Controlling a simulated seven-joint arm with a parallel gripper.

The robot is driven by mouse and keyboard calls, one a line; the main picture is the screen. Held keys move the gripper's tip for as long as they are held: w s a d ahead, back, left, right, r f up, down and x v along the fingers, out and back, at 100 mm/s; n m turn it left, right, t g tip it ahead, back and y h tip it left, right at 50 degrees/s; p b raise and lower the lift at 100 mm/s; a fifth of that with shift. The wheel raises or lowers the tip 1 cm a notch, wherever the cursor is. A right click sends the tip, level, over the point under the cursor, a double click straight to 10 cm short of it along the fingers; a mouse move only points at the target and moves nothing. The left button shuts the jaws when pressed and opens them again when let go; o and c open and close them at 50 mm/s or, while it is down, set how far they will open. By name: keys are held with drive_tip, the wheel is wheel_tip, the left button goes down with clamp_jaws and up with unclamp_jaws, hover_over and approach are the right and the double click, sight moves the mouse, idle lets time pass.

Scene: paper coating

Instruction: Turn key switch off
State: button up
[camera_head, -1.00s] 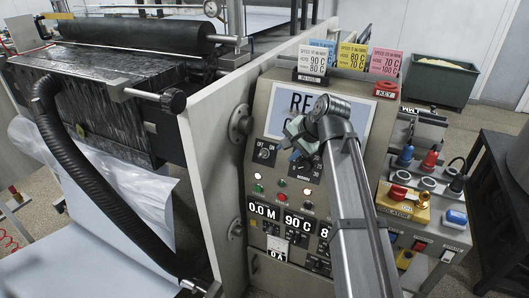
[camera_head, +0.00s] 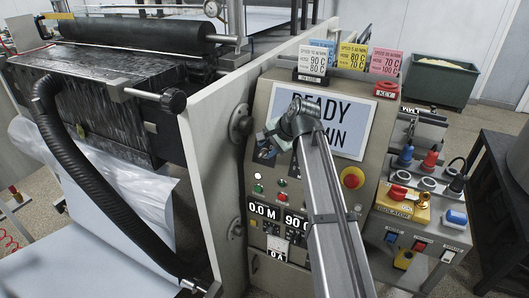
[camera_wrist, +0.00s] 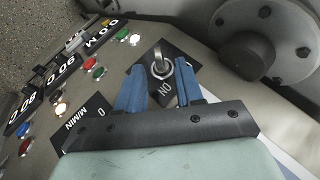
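The key switch (camera_wrist: 162,66) is a silver metal key in a round lock on a black diamond-shaped plate. "ON" is readable on the plate in the wrist view. My gripper (camera_wrist: 158,84) is open, with its two blue fingers apart on either side of the key's plate. The key lies between and slightly beyond the fingertips, and I cannot tell whether they touch it. In the head view my gripper (camera_head: 270,138) is in front of the upper left of the control panel (camera_head: 258,100) and mostly covers the key switch.
A display (camera_head: 350,120) reads "READY" and "MIN", partly behind my arm. A red emergency button (camera_head: 352,177) sits right of my arm. Lit indicators and buttons (camera_head: 257,187) lie below the switch.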

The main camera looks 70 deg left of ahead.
sight(264, 152)
drive_tip(key=shift+x, duration=1.6)
clamp_jaws()
